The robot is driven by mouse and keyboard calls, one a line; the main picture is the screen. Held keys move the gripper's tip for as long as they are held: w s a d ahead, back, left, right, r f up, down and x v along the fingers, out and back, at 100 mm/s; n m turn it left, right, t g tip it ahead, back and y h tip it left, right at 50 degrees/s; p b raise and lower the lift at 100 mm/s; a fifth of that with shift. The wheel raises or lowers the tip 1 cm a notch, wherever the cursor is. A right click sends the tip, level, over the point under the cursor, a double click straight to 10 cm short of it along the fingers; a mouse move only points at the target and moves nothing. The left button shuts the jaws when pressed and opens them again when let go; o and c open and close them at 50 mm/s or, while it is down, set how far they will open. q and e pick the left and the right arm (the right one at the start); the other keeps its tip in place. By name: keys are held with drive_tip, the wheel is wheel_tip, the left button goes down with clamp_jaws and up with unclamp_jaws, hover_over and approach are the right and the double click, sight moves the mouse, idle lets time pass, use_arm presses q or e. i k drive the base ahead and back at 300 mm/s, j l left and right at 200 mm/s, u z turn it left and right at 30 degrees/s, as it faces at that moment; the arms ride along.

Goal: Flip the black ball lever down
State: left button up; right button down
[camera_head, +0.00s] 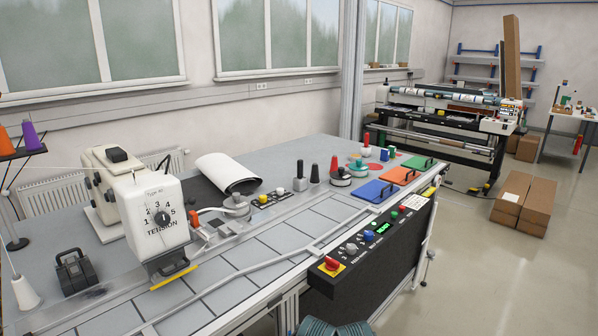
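Several small dark-topped controls stand along the middle of the table (290,150). One is a dark upright handle on a white block (300,181). Beside it is a black post (315,175). Neither of my grippers is in view.
A white sewing machine (147,218) with a tension dial stands at the left. A black control panel (372,250) with coloured knobs lines the front edge. Orange (399,176) and blue (375,191) plates lie at the right. Teal ribbed material (335,328) shows at the bottom edge.

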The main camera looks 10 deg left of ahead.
sight(192, 201)
drive_tip(key=u, duration=0.8)
drive_tip(key=i+l+u, duration=0.1)
drive_tip(key=l+u, duration=0.3)
drive_tip(key=i+l+u, duration=0.1)
drive_tip(key=l+u, duration=0.55)
drive_tip(key=u, duration=0.2)
drive_tip(key=l+u, duration=0.15)
drive_tip(key=l, duration=0.7)
drive_tip(key=k+l+u, duration=0.1)
drive_tip(key=l, duration=0.75)
